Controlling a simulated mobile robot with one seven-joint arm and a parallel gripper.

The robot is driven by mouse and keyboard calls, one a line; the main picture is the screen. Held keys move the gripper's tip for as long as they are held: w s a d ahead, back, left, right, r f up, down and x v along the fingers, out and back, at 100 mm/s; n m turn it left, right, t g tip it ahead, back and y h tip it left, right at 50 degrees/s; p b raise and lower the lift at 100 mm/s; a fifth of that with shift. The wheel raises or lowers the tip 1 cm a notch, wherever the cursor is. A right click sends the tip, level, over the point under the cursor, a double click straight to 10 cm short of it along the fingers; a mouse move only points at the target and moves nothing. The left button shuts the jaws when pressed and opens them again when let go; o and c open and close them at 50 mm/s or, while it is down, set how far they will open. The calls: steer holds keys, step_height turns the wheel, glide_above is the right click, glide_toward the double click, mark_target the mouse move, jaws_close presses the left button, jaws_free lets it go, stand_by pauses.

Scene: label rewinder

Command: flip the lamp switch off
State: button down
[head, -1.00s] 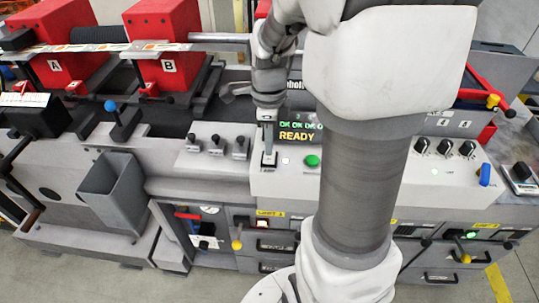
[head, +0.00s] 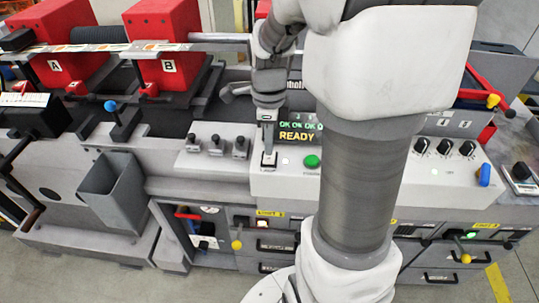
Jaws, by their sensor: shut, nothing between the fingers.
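My gripper (head: 268,146) points down over the left end of the light grey control panel (head: 385,190). Its fingers are shut and empty. The fingertips are at a small switch on a dark base plate (head: 269,164), which I take to be the lamp switch. The fingers cover most of it, so I cannot tell its lever position or whether they touch it. A small white light (head: 285,161) shows just right of the plate. A green button (head: 312,161) is further right.
A display (head: 297,136) reading READY stands behind the button, partly hidden by my arm. Several black-handled toggles (head: 216,146) are to the left. Black knobs (head: 445,147) and a blue lever (head: 485,174) are to the right. Red blocks A (head: 62,45) and B (head: 165,40) stand behind.

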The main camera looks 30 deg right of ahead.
mark_target(268, 159)
steer(key=shift+f+b, duration=0.95)
steer(key=shift+f, duration=0.3)
stand_by(0.8)
steer(key=shift+r+p, duration=2.85)
steer(key=shift+r, duration=0.7)
